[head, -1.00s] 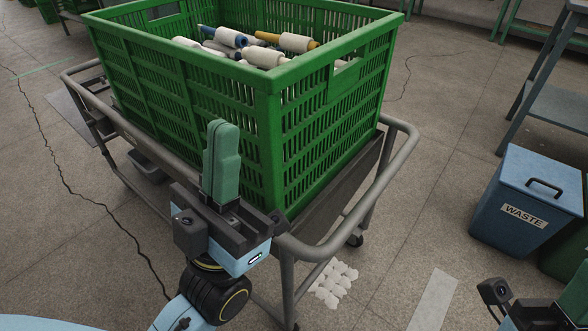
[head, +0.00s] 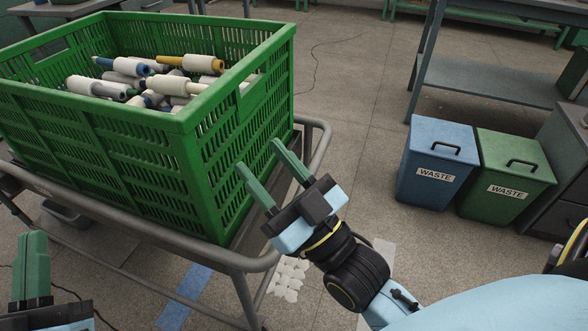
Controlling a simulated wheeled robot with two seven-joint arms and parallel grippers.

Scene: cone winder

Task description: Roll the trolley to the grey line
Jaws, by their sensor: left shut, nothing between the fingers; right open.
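The trolley (head: 252,264) is a grey tube frame with rounded corners, carrying a large green crate (head: 190,165). It fills the left half of the head view. A pale grey strip (head: 384,250) lies on the floor to its right, partly hidden by my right arm. My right gripper (head: 258,157) is open and empty, its green fingers spread at the trolley's right end, in front of the crate's end wall. I cannot tell whether it touches the rail. My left gripper (head: 32,268) is shut and empty at the lower left, in front of the trolley.
The crate holds several yarn cones and tubes (head: 165,80). A blue strip (head: 188,290) and a patch of white pieces (head: 288,280) are on the floor by the trolley. A blue waste bin (head: 437,165) and a green waste bin (head: 507,175) stand right. Floor beyond the trolley's right end is clear.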

